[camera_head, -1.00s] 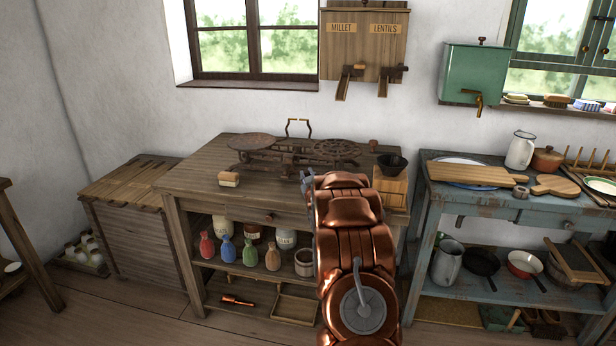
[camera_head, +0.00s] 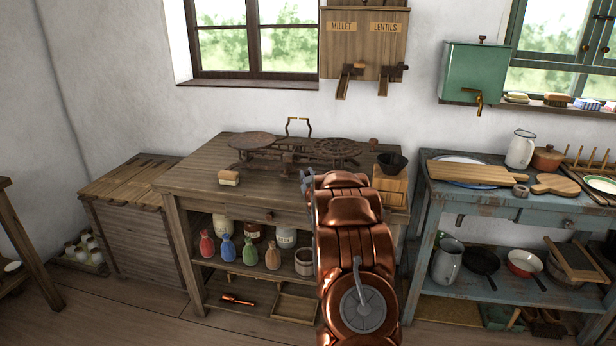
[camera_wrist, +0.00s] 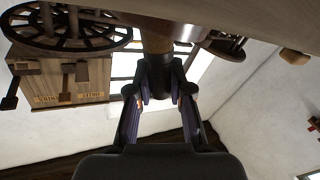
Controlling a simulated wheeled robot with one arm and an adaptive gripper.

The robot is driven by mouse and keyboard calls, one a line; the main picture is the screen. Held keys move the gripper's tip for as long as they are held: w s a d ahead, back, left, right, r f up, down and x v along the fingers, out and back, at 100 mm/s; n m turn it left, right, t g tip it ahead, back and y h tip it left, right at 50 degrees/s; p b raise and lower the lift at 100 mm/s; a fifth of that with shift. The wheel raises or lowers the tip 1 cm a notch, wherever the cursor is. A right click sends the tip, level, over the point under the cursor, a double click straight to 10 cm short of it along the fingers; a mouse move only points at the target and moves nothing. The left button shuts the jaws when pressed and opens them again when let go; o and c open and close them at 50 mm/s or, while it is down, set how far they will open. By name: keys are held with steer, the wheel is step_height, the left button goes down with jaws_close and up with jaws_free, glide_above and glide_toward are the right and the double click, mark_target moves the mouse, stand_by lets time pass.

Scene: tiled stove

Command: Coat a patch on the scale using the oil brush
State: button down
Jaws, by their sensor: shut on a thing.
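The rusty brown balance scale stands at the back of the wooden table, with a round plate (camera_head: 252,140) at left and a spoked, openwork pan (camera_head: 337,148) at right. My gripper (camera_head: 307,181) is at the table, in front of the scale, mostly hidden behind my copper arm. In the wrist view my gripper (camera_wrist: 160,76) is shut on the dark handle of the oil brush (camera_wrist: 155,40), which has a tan band. The brush's tip is hidden, so contact with the scale cannot be told. The spoked pan (camera_wrist: 65,27) shows at upper left there.
A small scrubbing block (camera_head: 229,178) lies on the table left of my gripper. A dark bowl (camera_head: 391,163) sits on a wooden box at right. Wall dispensers (camera_head: 364,45) hang behind. The table's front left (camera_head: 195,180) is clear.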

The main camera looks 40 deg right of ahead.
steer(key=shift+r, duration=3.45)
steer(key=w+a+r+n+t+y, duration=0.15)
steer(key=w+a, duration=0.25)
steer(key=a, duration=0.9)
steer(key=w+a+n+t+y, duration=0.1)
steer(key=w+a+n+y, duration=0.2)
steer(key=a, duration=0.9)
steer(key=s+a+n+y, duration=0.15)
steer(key=a+y, duration=0.35)
steer(key=a, duration=2.1)
step_height(320, 180, up, 13)
steer(key=p, duration=1.2)
steer(key=shift+w+d+p, duration=0.25)
steer(key=shift+p, duration=0.05)
